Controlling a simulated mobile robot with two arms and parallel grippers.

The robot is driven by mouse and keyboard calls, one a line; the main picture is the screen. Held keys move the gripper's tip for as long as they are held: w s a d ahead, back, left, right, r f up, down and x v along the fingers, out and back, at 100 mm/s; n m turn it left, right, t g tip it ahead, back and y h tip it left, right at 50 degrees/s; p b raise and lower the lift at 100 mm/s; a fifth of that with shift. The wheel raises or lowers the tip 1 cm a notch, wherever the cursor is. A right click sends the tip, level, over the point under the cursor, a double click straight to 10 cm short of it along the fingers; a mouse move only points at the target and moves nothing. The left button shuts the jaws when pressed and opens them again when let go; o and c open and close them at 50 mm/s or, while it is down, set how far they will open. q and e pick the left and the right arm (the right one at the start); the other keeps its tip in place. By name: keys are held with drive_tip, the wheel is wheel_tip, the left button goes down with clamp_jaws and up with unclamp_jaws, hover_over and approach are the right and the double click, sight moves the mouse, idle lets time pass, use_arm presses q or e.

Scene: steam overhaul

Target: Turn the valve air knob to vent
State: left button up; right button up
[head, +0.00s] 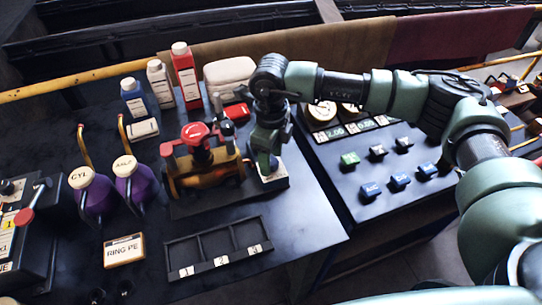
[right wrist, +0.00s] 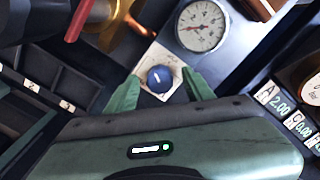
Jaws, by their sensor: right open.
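The air knob (right wrist: 158,78) is a small round blue knob on a white square plate (right wrist: 146,61), seen in the right wrist view. In the head view the plate (head: 275,183) is beside the brass valve with the red handwheel (head: 196,134), and my gripper hides the knob. My right gripper (head: 268,168) points down over the plate. In the right wrist view its green fingers (right wrist: 160,80) are open, one on each side of the knob. I cannot tell whether they touch it. My left gripper is not in view.
A pressure gauge (right wrist: 202,26) is close to the plate. A black tray with numbered compartments (head: 218,249) lies in front of the valve. Purple oil cans (head: 92,192) and several bottles (head: 186,75) stand left and behind. A panel with coloured blocks (head: 370,188) is at the right.

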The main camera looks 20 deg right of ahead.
wheel_tip(320, 180, up, 8)
drive_tip(key=shift+f+b, duration=0.1)
drive_tip(key=shift+b, duration=0.85)
